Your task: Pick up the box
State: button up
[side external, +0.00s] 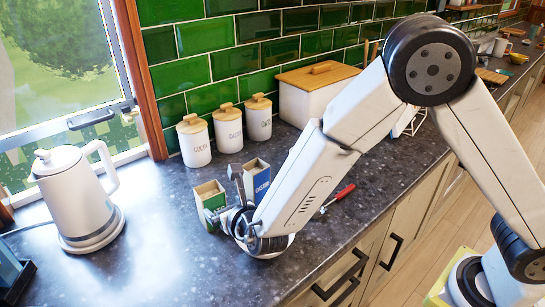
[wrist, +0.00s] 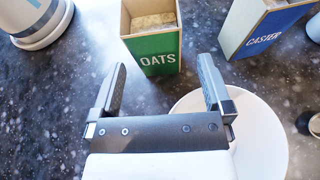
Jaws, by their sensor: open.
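Two open-topped boxes stand on the dark counter. The green box labelled OATS (wrist: 155,55) is straight ahead of my gripper (wrist: 162,65) in the wrist view, with a tan filling inside. In the side view the green box (side external: 211,199) is partly hidden by my gripper. The blue box (wrist: 262,27) is to the right in the wrist view; in the side view it (side external: 258,182) stands beside the green one. My gripper is open and holds nothing. Its fingers point toward the green box, one toward each side of it; whether they touch it is unclear.
A white bowl (wrist: 262,135) lies under my right finger. A white kettle (side external: 75,195) stands at left. White canisters (side external: 229,128) and a wood-lidded bin (side external: 312,95) line the green-tiled wall. A red-handled tool (side external: 340,195) lies right of the boxes. Counter between kettle and boxes is clear.

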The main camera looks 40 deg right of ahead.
aim_at(215, 203)
jog(key=shift+a, duration=0.25)
jog(key=shift+x, duration=1.35)
jog(key=shift+x, duration=2.6)
jog(key=shift+s+a+f, duration=0.1)
jog(key=shift+s+f, duration=0.05)
jog(key=shift+f, duration=0.05)
jog(key=shift+c, duration=0.2)
jog(key=c, duration=1)
jog(key=shift+r, duration=0.25)
jog(key=shift+c, duration=0.2)
